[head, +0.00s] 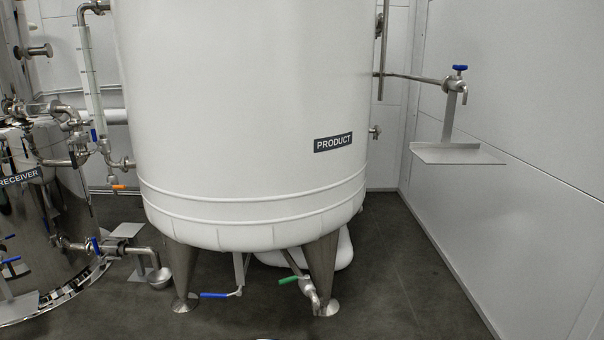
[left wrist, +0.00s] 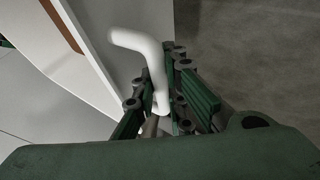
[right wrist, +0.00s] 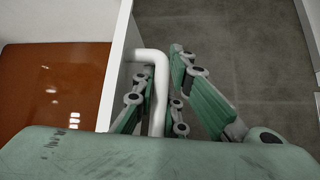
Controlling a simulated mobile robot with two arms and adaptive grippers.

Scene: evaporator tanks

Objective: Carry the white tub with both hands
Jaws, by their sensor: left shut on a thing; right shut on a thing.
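The white tub shows in part in the left wrist view (left wrist: 103,45) and the right wrist view (right wrist: 117,65), with reddish-brown liquid (right wrist: 55,85) inside it. My left gripper (left wrist: 160,85) is shut on a white bent bar handle (left wrist: 143,43) on the tub's side. My right gripper (right wrist: 158,78) is shut on a matching handle (right wrist: 152,58) on the tub. The fingers sit on both sides of each handle. The head view shows neither the tub nor the grippers.
A big white tank labelled PRODUCT (head: 245,120) stands ahead on steel legs, with green and blue valve levers beneath. A shiny RECEIVER tank (head: 40,220) is at left. A wall tap (head: 455,85) with a small shelf (head: 458,154) juts out at right. Floor (head: 400,280) at front right is clear.

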